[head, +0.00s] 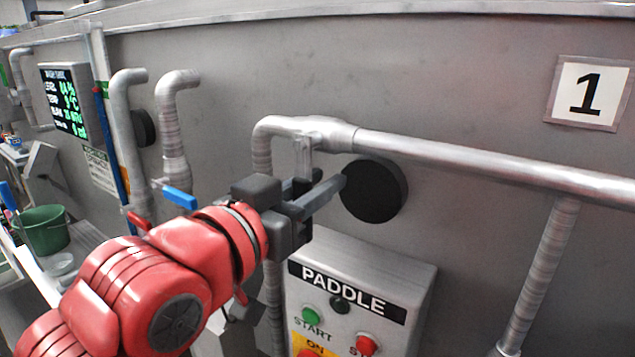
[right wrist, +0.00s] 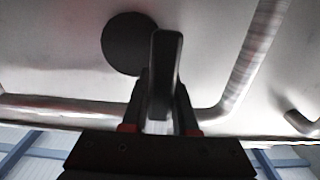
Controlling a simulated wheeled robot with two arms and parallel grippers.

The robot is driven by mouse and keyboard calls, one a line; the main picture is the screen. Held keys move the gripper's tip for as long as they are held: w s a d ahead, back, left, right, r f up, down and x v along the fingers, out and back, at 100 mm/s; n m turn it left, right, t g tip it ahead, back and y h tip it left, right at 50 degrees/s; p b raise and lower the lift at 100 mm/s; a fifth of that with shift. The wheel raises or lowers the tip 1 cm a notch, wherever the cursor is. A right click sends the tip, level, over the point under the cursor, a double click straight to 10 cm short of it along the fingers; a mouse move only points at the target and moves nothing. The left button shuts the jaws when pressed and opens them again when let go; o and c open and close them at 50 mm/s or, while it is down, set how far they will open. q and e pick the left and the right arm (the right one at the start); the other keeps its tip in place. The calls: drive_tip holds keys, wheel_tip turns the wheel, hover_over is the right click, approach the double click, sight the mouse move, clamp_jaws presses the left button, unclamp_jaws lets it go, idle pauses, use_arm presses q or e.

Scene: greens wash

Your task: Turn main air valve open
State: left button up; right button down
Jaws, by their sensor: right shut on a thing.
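The main air valve's grey lever handle (head: 322,194) shows in the head view in front of the steel wall, below the valve stem (head: 303,158) on the large pipe. My right gripper (head: 300,192) is shut on this handle. In the right wrist view the handle (right wrist: 167,60) stands between the two fingers of the right gripper (right wrist: 160,105), with its far end sticking out past them. The gripper hides the handle's near part in the head view. My left gripper is not in view.
A grey PADDLE control box (head: 410,285) with buttons sits just below the gripper. A round black disc (head: 374,191) is on the wall behind. Smaller pipes carry a blue handle (head: 180,197) and a red handle (head: 138,220). A green bucket (head: 43,232) stands at left.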

idle(0.8)
drive_tip(key=shift+s+d+r+n+p, duration=0.25)
drive_tip(key=shift+d+n, duration=0.2)
drive_tip(key=shift+n, duration=0.7)
drive_tip(key=shift+s+d+r+n+p, duration=0.2)
drive_tip(key=shift+s+d+n, duration=0.25)
drive_tip(key=shift+n, duration=0.75)
drive_tip(key=shift+s+d+r+n+p, duration=0.2)
drive_tip(key=shift+d+n, duration=0.25)
drive_tip(key=shift+n, duration=0.7)
